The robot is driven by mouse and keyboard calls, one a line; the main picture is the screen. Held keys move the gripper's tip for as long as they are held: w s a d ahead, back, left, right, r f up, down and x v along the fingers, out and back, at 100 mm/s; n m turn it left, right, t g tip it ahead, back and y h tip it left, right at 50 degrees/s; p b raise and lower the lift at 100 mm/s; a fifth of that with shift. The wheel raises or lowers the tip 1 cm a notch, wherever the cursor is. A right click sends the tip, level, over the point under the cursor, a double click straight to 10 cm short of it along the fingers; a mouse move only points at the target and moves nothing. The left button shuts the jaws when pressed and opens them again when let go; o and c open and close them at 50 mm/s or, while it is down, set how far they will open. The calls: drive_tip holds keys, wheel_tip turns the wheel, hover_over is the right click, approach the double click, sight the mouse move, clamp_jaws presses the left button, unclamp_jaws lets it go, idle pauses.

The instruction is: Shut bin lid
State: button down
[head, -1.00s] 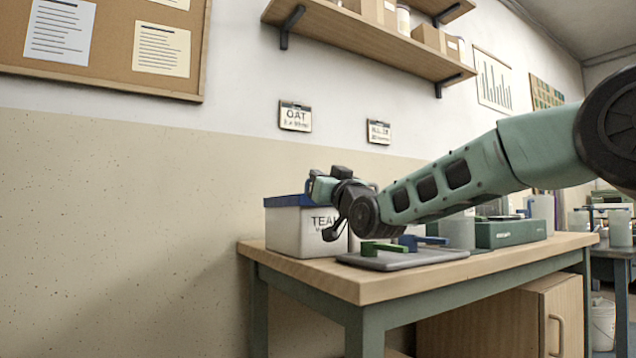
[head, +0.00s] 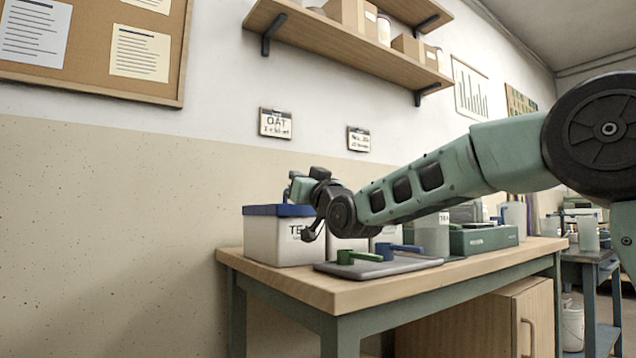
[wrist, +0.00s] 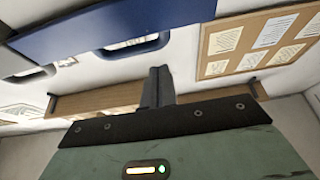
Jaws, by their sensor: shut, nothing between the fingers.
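The white bin (head: 268,243) has a blue lid (head: 268,211) and a partly hidden label starting "TE". It stands at the left end of the wooden bench. The lid's blue rim lies over the bin top, but I cannot tell whether it is fully seated. My gripper (head: 296,183) is above the lid's right part, and the wrist hides the bin's right side. In the wrist view, my shut, empty fingers (wrist: 158,86) are close to a blue lid piece (wrist: 115,26) with a handle slot. Contact cannot be told.
A grey tray (head: 375,267) on the wooden bench (head: 300,288) holds a green scoop (head: 357,257) and a blue scoop (head: 399,249). A green box (head: 484,239) is further right. More bins stand partly hidden behind my arm. A shelf (head: 350,40) hangs above.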

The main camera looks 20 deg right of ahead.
drive_tip(key=p+v, duration=0.2)
drive_tip(key=v, duration=0.7)
drive_tip(key=shift+s+d, duration=0.2)
drive_tip(key=shift+s, duration=0.2)
